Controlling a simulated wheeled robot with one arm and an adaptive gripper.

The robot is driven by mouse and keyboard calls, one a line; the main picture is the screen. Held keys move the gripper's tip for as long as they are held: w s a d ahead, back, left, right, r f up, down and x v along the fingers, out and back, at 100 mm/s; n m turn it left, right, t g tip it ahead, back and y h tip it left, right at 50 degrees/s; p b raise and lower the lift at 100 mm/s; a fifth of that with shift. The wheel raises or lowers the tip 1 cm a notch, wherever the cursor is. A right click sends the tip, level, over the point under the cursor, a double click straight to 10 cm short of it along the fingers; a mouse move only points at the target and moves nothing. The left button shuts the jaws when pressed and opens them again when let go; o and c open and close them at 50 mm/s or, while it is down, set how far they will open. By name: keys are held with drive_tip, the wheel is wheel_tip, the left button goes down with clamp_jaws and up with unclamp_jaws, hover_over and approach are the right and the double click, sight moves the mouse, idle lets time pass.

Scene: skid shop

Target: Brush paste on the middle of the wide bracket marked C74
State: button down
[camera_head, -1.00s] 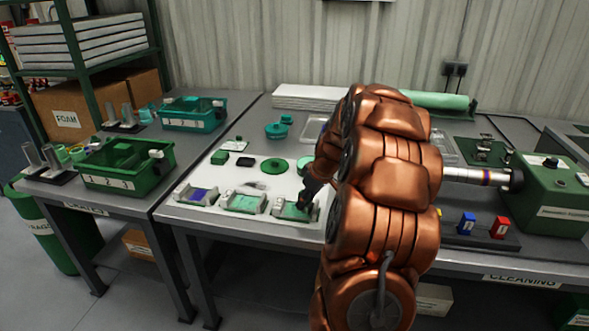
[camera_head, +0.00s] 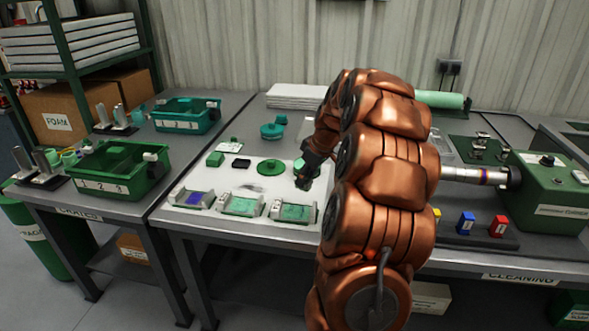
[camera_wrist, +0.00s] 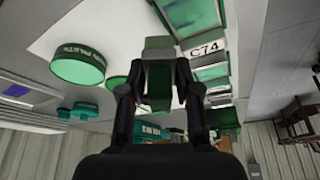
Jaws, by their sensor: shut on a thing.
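My gripper (camera_wrist: 158,92) is shut on a grey and green blocky tool (camera_wrist: 158,75), seemingly the brush; its far end is unclear. In the head view my gripper (camera_head: 304,180) is above the white mat, just behind the right-hand bracket (camera_head: 293,212). That bracket has a green middle between grey ends. In the wrist view a C74 label (camera_wrist: 204,49) lies between a large green-faced bracket (camera_wrist: 190,14) at the top and a bracket (camera_wrist: 212,73) below; it seems to belong to the upper one. A round green paste tin (camera_wrist: 78,63) stands on the mat, left of the tool.
Two more brackets, one green (camera_head: 241,206) and one with blue (camera_head: 190,199), stand left in the front row. A green disc (camera_head: 271,167) lies behind them. My arm hides the mat's right part. Red and blue blocks (camera_head: 481,224) stand at the right.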

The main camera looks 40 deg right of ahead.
drive_tip(key=shift+r, duration=0.95)
